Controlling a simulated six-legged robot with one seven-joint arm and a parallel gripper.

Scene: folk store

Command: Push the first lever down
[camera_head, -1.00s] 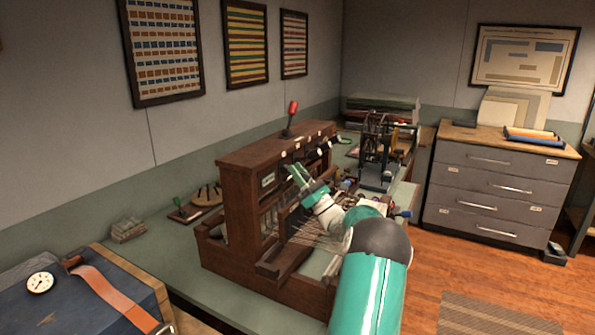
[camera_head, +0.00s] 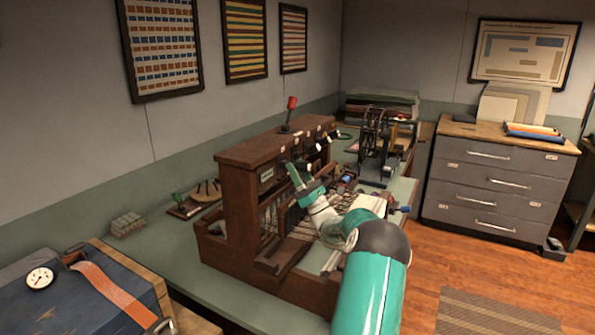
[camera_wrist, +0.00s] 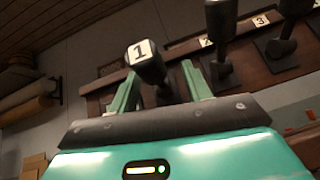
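The first lever (camera_wrist: 146,62) has a dark knob with a white tag marked 1. In the wrist view it stands between the two fingers of my gripper (camera_wrist: 160,92). The fingers are apart on either side of it, and I cannot tell whether either one touches it. In the head view my gripper (camera_head: 293,175) is at the front of a brown wooden loom-like machine (camera_head: 245,215), by its row of small levers. The first lever is too small there to make out clearly. More levers stand to the right in the wrist view, one of them (camera_wrist: 275,40) near a tag marked 3.
A red-knobbed lever (camera_head: 291,103) rises from the machine's top. The green table (camera_head: 165,250) also holds a dark metal device (camera_head: 378,150) at the back. A blue case (camera_head: 75,305) stands front left and a grey drawer cabinet (camera_head: 490,185) at the right.

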